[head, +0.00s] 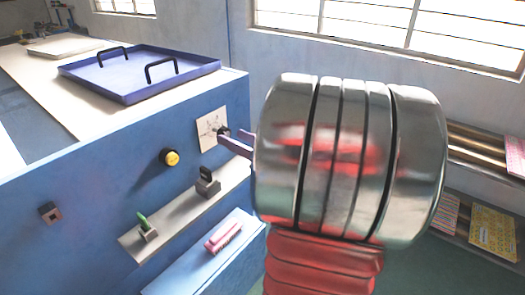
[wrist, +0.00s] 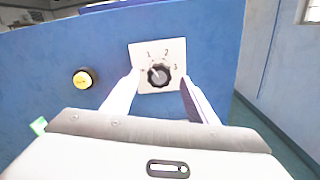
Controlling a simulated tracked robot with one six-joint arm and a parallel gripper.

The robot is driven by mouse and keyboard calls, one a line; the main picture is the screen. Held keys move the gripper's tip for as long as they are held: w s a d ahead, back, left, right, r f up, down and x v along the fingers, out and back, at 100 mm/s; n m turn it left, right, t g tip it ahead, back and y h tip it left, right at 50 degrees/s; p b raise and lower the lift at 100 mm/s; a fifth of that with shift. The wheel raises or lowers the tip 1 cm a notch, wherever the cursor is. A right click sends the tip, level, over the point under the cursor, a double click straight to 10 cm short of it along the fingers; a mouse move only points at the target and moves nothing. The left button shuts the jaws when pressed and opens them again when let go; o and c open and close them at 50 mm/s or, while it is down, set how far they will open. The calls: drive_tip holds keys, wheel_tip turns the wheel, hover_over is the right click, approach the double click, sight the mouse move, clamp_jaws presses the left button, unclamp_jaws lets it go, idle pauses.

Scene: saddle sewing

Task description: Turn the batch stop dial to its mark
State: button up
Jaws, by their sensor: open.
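The batch stop dial (wrist: 158,74) is a black knob on a white square plate (wrist: 172,46) on the blue panel. The plate carries the numbers 1, 2 and 3 around the knob. A pale line on the knob seems to point up and left; its exact setting is too small to read. My gripper (wrist: 159,79) is open, with one finger on each side of the dial. I cannot tell whether the fingers touch it. In the head view, the plate (head: 208,122) shows left of my arm, and the dial is partly hidden by my fingers.
A yellow button (head: 171,157) sits left of the dial. Below are a shelf (head: 180,222) with a black-handled block (head: 208,183) and a green-topped piece (head: 146,226), and a lower ledge with a pink brush-like thing (head: 223,236). A purple tray (head: 135,75) lies on top.

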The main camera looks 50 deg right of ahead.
drive_tip(key=s, duration=0.9)
drive_tip(key=shift+w+d, duration=0.1)
idle(0.5)
